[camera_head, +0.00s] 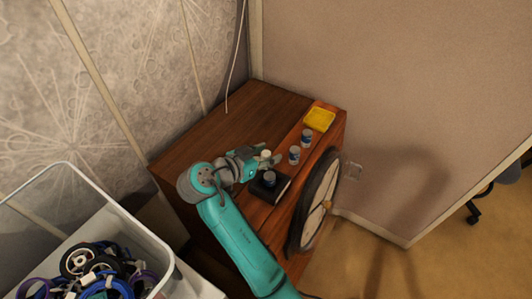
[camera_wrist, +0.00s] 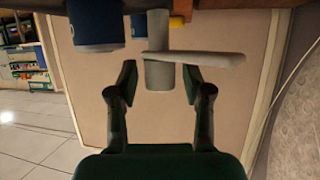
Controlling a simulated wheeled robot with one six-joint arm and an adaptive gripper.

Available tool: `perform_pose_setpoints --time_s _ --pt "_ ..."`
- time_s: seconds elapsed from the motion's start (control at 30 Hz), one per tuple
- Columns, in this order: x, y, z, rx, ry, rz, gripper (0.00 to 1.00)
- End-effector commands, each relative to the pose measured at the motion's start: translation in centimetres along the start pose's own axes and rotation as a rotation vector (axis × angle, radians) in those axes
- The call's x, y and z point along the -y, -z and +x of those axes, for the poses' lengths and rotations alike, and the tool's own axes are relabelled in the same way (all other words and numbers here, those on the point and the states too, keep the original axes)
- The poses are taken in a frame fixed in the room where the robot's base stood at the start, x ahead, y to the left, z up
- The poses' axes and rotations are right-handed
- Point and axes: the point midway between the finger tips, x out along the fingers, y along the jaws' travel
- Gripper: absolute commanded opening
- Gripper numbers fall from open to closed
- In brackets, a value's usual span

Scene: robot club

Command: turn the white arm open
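The white arm (camera_wrist: 212,59) is a flat pale lever crossing an upright grey-white cylinder (camera_wrist: 158,72) in the wrist view; its longer end points right. In the head view only a small pale piece (camera_head: 265,154) shows beside my gripper, and the rest is hidden or too small to tell. My gripper (camera_wrist: 160,80) is open, with one dark finger on each side of the cylinder and a visible gap on both sides. It also shows in the head view (camera_head: 262,166), low over the wooden cabinet top. I see no contact with the lever.
A bin of parts (camera_head: 160,257) is lower left. The cabinet's back left is clear.

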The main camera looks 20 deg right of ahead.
Motion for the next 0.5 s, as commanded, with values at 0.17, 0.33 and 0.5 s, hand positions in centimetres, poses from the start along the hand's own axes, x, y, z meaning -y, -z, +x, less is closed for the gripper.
perform_pose_setpoints --time_s 0.17,0.33,0.5 --pt "0.0 0.1 0.0 -0.001 0.001 0.002 0.53" --pt "0.1 0.1 -0.5 -0.002 0.003 0.002 0.53" --pt "0.1 0.1 -2.7 -0.002 0.005 0.002 0.53"
